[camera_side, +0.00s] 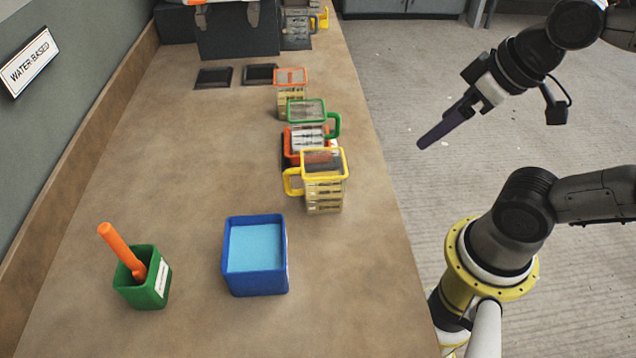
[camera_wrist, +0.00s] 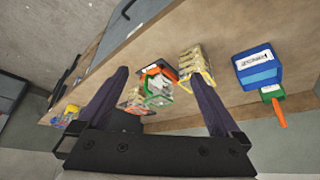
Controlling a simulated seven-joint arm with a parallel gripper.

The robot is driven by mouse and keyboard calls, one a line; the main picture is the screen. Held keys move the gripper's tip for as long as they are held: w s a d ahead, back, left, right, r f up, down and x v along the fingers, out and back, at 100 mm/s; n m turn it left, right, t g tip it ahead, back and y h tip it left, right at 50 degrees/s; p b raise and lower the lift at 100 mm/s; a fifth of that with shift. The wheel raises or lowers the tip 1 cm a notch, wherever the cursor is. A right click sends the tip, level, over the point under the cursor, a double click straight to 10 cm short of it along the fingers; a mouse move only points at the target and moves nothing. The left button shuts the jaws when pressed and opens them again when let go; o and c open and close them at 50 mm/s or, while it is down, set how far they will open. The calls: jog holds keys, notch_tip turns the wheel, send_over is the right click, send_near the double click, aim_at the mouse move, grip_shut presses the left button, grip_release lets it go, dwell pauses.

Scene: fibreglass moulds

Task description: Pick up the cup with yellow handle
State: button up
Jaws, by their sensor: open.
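The cup with yellow handle (camera_side: 325,193) is clear with a yellow rim and stands upright on the bench, nearest the camera in a row of cups. Its handle is on the left side in the side view. In the wrist view the cup (camera_wrist: 196,62) shows just beyond the right fingertip. My gripper (camera_side: 424,143) is raised to the right of the bench edge, apart from the cup. In the wrist view my gripper (camera_wrist: 156,73) has its two dark fingers spread, with nothing held between them.
A blue container (camera_side: 255,284) and a green box (camera_side: 153,289) with an orange tool stand nearer. A dark case (camera_side: 238,38) is at the back.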

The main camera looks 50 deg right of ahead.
jog(key=s+a+f+m+g+y, duration=0.3)
jog(key=s+a+f+g+y, duration=0.15)
jog(key=a, duration=0.45)
jog(key=m+t+y, duration=0.8)
jog(key=m+t, duration=0.4)
jog(key=m, duration=1.2)
send_near(300, 168)
jog(key=shift+r+x, duration=0.15)
jog(key=shift+x, duration=1.5)
jog(key=shift+r+x, duration=0.15)
jog(key=shift+x, duration=1.5)
jog(key=shift+r+x, duration=0.15)
jog(key=shift+x, duration=1.5)
